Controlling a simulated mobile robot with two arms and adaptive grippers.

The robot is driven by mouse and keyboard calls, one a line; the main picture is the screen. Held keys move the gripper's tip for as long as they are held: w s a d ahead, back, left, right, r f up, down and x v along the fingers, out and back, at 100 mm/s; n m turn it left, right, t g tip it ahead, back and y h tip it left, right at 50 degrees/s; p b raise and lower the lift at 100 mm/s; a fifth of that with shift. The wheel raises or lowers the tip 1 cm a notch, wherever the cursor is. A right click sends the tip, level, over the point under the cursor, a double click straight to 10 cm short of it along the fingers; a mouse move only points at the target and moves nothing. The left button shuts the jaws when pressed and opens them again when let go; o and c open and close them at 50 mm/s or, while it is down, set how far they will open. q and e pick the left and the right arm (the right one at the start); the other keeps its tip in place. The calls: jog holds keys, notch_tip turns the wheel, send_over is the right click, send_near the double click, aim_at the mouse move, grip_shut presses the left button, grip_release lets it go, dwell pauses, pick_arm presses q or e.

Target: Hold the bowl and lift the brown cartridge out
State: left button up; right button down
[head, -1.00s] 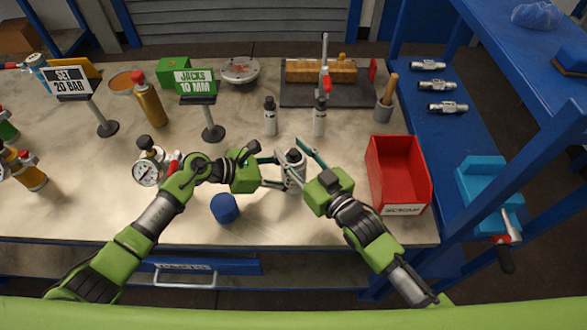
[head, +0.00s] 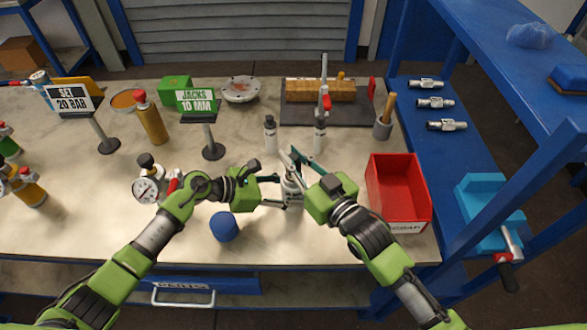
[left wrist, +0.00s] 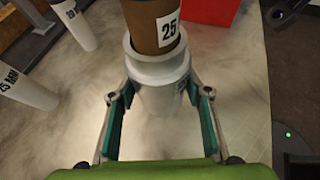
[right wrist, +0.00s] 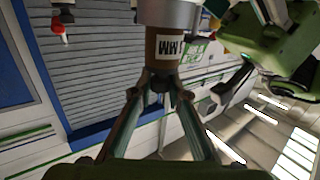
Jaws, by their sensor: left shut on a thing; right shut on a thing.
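The pale grey bowl (head: 293,190) stands upright near the front middle of the bench. My left gripper (head: 281,191) is shut around its sides; the left wrist view shows the bowl (left wrist: 160,72) between the two fingers (left wrist: 155,97). The brown cartridge (left wrist: 150,20), with a white "25" label, sticks up out of the bowl's mouth. Its lower end is hidden inside the bowl. My right gripper (head: 292,158) is shut on the cartridge above the rim. In the right wrist view, the fingers (right wrist: 160,86) close on the cartridge (right wrist: 164,48) below its label in the picture.
A red scrap bin (head: 398,190) stands right of my right gripper. A blue cap (head: 224,227) and a pressure gauge (head: 147,190) lie to the left. Two small bottles (head: 270,135) (head: 319,138) stand behind the bowl. The bench front between cap and bin is mostly clear.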

notch_tip(320, 180, up, 13)
dwell(0.3)
pick_arm(q)
jog(key=o, duration=1)
jog(key=shift+o, duration=0.2)
